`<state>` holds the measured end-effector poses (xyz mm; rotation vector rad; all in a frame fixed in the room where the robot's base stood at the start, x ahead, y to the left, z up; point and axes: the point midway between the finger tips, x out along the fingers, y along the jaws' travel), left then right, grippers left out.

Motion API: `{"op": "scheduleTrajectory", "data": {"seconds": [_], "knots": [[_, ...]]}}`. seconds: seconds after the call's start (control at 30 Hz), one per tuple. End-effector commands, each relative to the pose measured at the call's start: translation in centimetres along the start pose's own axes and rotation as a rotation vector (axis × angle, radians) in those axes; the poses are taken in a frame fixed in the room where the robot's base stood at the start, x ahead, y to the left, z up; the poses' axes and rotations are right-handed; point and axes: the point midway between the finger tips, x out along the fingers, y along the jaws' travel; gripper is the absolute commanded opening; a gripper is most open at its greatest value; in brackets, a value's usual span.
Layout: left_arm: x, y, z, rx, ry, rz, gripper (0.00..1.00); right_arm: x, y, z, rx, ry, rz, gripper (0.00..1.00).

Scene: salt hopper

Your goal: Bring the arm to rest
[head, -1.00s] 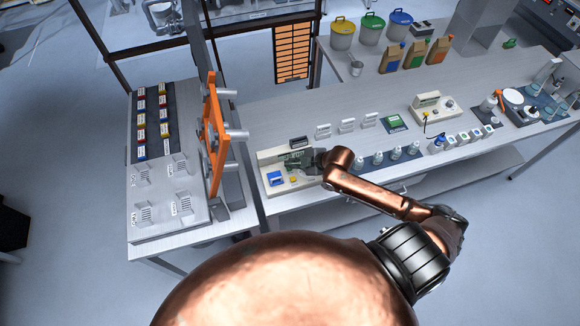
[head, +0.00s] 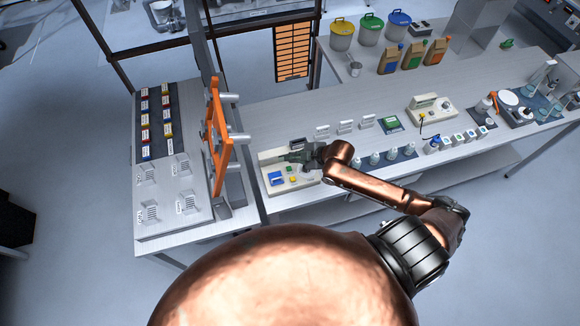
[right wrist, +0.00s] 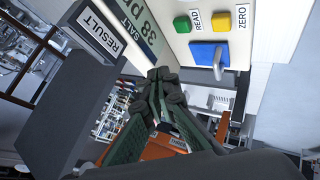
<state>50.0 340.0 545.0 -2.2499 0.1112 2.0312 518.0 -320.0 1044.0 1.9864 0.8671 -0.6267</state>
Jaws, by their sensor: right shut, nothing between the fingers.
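The salt meter is a cream box (head: 308,181) at the left end of the long bench. It has a blue pad (head: 276,178), a green button (head: 292,169) and a yellow button (head: 293,180). My left gripper is out of view.
A dark RESULT block (right wrist: 65,110) stands close beside my right gripper in the wrist view. An orange frame (head: 216,140) stands on the side table left of the meter. Small bottles (head: 375,158) line the bench front, right of my forearm. Small white stands (head: 345,127) are behind.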

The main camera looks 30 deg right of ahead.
Motion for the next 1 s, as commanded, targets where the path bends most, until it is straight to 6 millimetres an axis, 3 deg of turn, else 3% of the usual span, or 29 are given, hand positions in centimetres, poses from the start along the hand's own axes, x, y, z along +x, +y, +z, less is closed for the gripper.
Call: {"op": "scheduleTrajectory", "data": {"seconds": [0.67, 0.77, 0.87, 1.0], "knots": [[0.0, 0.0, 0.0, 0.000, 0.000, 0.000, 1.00, 0.0, -0.4, -0.1, 0.010, -0.002, -0.003, 0.00], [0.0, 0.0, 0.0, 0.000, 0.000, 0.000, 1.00, -0.1, -2.2, -0.3, 0.066, -0.017, -0.014, 0.00], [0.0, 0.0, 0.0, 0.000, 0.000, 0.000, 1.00, -0.9, -5.4, -0.6, 0.190, -0.061, -0.026, 0.00], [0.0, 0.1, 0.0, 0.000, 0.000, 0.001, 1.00, -3.7, -9.9, 0.4, 0.442, -0.182, -0.014, 0.00]]}}
